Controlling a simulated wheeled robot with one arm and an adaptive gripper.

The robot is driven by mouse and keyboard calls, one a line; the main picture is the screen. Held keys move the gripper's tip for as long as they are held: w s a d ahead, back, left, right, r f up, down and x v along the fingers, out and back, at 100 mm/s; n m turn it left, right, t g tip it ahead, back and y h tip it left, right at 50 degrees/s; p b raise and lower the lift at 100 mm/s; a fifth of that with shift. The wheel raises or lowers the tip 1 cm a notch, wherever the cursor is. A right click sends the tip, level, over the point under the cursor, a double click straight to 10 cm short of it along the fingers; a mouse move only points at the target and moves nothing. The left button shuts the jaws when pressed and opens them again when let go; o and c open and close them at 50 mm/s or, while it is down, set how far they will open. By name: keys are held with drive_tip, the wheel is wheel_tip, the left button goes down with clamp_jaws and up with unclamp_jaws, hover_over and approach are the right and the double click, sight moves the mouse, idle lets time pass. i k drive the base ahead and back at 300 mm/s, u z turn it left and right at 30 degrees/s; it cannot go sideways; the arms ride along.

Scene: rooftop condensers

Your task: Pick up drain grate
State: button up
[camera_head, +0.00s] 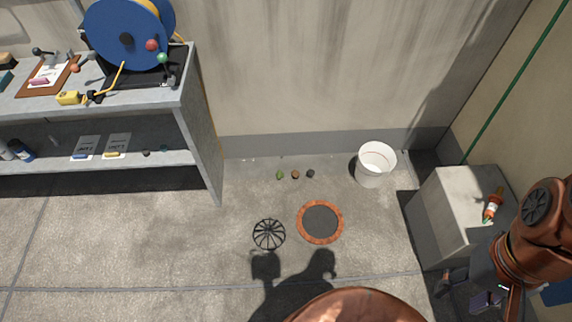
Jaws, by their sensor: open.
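The drain grate (269,234) is a black round grate with radial bars, lying flat on the concrete floor near the middle of the view. Just to its right, a round dark disc with an orange-brown rim (303,236) lies in the floor; I cannot tell whether it is an open drain or a cover. My gripper (478,297) is at the lower right, well to the right of the grate and apart from it. It is open, and part of it is hidden by my arm.
A white bucket (375,165) stands by the wall. Several small round objects (295,174) lie on the floor left of it. A grey block (440,215) bearing a small bottle (492,206) stands at right. A grey shelf bench (198,130) with a blue reel (128,40) is at left.

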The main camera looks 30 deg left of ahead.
sight(268, 228)
drive_tip(key=u, duration=0.45)
drive_tip(key=k, duration=0.3)
drive_tip(key=u, duration=1.15)
drive_tip(key=i, duration=0.45)
drive_tip(key=z, duration=0.05)
drive_tip(key=k, duration=0.5)
drive_tip(key=u, duration=1.75)
drive_tip(key=i, duration=1.4)
drive_tip(key=z, duration=1.75)
